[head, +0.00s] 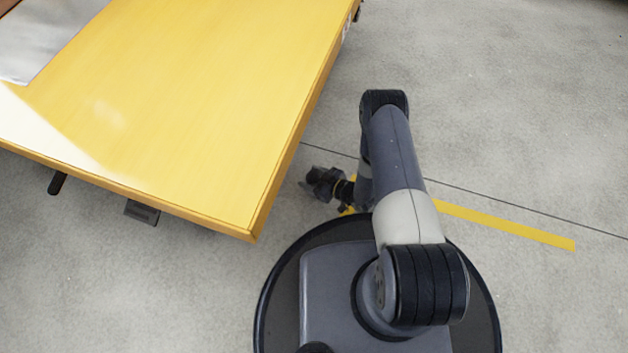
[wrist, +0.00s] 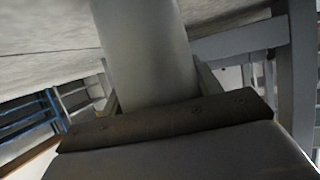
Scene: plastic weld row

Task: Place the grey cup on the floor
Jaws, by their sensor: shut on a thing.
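The grey cup (wrist: 148,52) fills the middle of the wrist view as a plain grey cylinder between the two fingers. My gripper (head: 316,180) is shut on it. In the head view my gripper hangs off the right side of the yellow table, beside its edge and over the floor (head: 500,120). The cup is too small and dark to make out clearly in the head view. I cannot tell whether the cup touches the floor.
The yellow table (head: 200,90) takes up the upper left, with a silver-grey sheet (head: 45,35) on it. A yellow floor stripe (head: 510,225) and a thin dark line run to the right. The floor there is clear. Grey framing (wrist: 240,42) shows in the wrist view.

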